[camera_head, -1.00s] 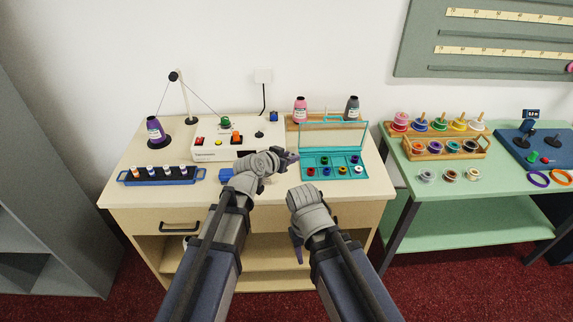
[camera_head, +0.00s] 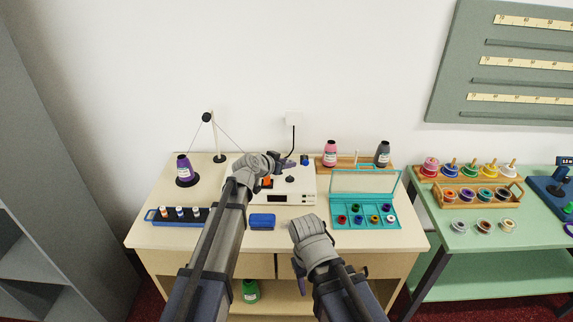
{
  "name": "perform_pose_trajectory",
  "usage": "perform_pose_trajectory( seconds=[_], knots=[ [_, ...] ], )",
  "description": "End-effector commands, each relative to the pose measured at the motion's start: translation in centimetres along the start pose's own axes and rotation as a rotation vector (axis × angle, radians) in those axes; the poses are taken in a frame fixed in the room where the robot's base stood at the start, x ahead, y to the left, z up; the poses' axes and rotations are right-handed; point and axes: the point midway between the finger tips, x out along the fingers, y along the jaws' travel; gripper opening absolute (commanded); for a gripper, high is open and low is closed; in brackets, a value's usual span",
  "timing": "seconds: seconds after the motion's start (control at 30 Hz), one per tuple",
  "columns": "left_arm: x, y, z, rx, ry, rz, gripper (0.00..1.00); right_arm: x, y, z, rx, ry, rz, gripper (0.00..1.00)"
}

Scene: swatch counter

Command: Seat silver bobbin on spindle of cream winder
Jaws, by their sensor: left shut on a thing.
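The cream winder (camera_head: 302,196) stands at the back of the left counter, with an orange button and a black knob on its top. My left gripper (camera_head: 288,163) is over the winder's top, near its back edge, and hides part of it. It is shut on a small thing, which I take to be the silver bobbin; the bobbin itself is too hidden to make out. The spindle cannot be told apart behind the gripper and wrist. My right gripper (camera_head: 299,275) hangs low in front of the counter's front edge, and its jaws are not clear.
A teal case (camera_head: 336,228) with several coloured bobbins and a raised clear lid is right of the winder. A blue box (camera_head: 262,221) lies in front. A spool rack (camera_head: 155,216) and purple cone (camera_head: 184,168) stand left. Pink (camera_head: 330,154) and grey (camera_head: 382,154) cones stand behind.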

Motion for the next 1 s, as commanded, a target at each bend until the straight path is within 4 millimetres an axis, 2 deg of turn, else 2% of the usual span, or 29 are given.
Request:
perform_pose_trajectory(
  seconds=[1.0],
  knots=[
    [2.1, 0.0, 3.9, 0.0, 0.0, 0.0, 0.0, 4.4, -0.4, -0.3, 0.0, 0.0, 0.0, 0.5]
  ],
)
